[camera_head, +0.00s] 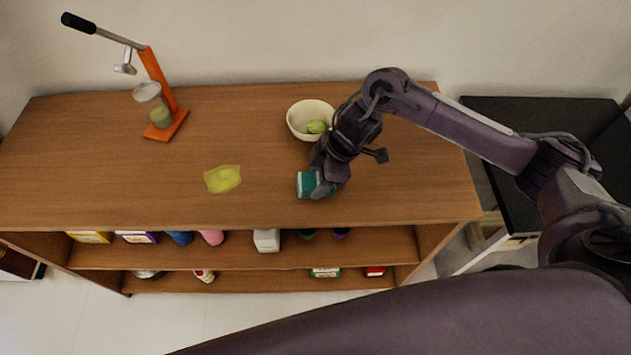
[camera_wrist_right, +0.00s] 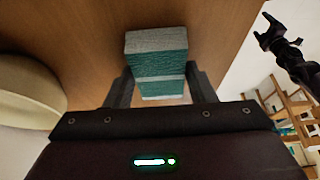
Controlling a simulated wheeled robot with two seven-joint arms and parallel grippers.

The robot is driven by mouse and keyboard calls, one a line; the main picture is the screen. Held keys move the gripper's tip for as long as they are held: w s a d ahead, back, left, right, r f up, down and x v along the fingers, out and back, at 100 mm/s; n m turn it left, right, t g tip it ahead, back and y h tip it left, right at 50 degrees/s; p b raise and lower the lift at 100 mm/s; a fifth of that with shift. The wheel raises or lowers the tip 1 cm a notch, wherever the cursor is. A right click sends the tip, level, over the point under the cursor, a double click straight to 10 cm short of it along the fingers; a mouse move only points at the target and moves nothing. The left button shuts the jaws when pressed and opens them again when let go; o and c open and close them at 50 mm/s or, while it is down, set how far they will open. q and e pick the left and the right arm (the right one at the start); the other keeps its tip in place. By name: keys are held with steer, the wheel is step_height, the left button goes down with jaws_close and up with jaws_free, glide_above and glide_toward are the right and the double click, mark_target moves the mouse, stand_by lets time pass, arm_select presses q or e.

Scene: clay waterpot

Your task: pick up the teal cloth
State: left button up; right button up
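The teal cloth is a folded, block-like bundle with grey-white parts. In the head view the teal cloth (camera_head: 307,184) is at the fingertips of my right gripper (camera_head: 318,186), over the front part of the wooden counter. In the right wrist view the cloth (camera_wrist_right: 158,64) is between the two fingers of the right gripper (camera_wrist_right: 160,84). The fingers lie against both its sides with no clear gap. Whether it is lifted off the counter is hard to tell.
A cream bowl (camera_head: 299,112) with a green fruit (camera_head: 316,127) stands behind the right gripper. A yellow cloth (camera_head: 223,179) lies to the left. An orange press (camera_head: 157,80) with a glass (camera_head: 150,98) stands back left. Shelves below the wooden counter (camera_head: 90,180) hold several items.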

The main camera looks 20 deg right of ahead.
mark_target(318, 179)
steer(key=c, duration=0.4)
steer(key=shift+r, duration=0.65)
step_height(318, 179, up, 5)
steer(key=shift+w, duration=0.1)
step_height(318, 179, up, 14)
steer(key=p, duration=0.2)
steer(key=shift+f+p, duration=0.15)
steer(key=shift+p, duration=0.15)
